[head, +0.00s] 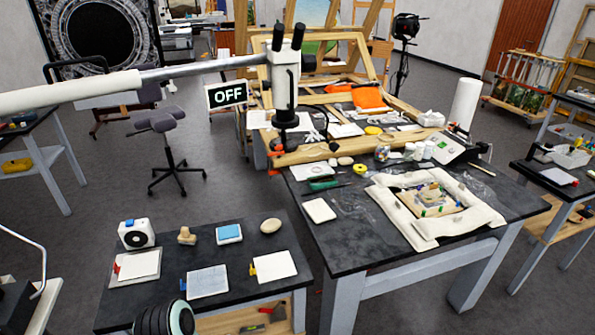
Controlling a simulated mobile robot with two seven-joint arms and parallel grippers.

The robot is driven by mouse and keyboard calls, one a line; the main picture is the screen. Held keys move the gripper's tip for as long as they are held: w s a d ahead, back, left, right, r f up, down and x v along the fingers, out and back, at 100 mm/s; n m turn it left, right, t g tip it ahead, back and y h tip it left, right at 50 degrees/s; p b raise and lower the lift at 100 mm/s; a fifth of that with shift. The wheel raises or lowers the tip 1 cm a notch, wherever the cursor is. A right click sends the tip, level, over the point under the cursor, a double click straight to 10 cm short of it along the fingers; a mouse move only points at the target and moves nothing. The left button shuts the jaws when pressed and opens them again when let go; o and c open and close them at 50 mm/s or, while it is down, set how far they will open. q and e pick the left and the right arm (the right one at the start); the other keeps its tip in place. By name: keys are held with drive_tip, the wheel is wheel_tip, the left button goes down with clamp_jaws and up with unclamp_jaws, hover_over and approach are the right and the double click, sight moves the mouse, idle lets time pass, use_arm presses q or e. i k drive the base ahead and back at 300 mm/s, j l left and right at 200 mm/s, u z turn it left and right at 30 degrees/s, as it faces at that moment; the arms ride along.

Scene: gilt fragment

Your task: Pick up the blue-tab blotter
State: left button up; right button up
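Neither of my grippers can be made out in the head view. A black ribbed part with a white end shows at the bottom edge, just in front of the low table.
Behind the blotters stand a white device (136,233), a wooden-looking stamp (187,236), a blue-topped block (229,233) and a beige oval (270,226). A larger table (345,258) stands close on the right, bearing a padded frame (394,203). A microscope boom (190,70) spans the upper left.

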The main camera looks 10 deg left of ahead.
sight(200, 283)
drive_tip(key=j+u, duration=0.3)
drive_tip(key=u, duration=0.15)
drive_tip(key=j+u, duration=0.3)
drive_tip(key=u, duration=0.2)
drive_tip(key=i+l, duration=0.35)
